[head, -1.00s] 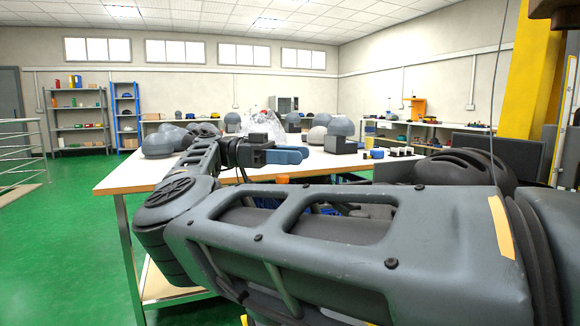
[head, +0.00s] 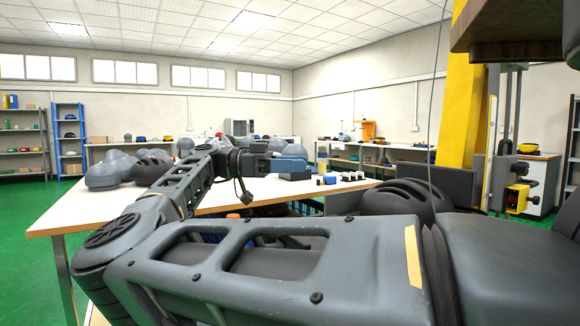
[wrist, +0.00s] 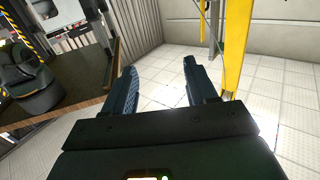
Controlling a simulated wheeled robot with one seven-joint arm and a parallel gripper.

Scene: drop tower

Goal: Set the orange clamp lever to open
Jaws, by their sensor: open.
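My gripper (head: 288,163) is extended over the white-topped table, with its blue fingers side by side in the head view. In the wrist view my gripper (wrist: 158,70) is open, with nothing between its fingers. The drop tower's yellow column (head: 459,120) stands at the right, well apart from my gripper. A yellow carriage part (head: 518,199) with small red and dark details sits low on the dark rails beside the column. I cannot make out the orange clamp lever or its position there. A yellow post also shows in the wrist view (wrist: 236,50), beyond the fingers.
The white table (head: 85,215) carries several grey domes (head: 103,174) and small blocks. A dark panel (head: 432,183) and a black ribbed form stand between the table and tower. A brown block (head: 515,35) overhangs at top right. Green floor (head: 25,215) is clear at left.

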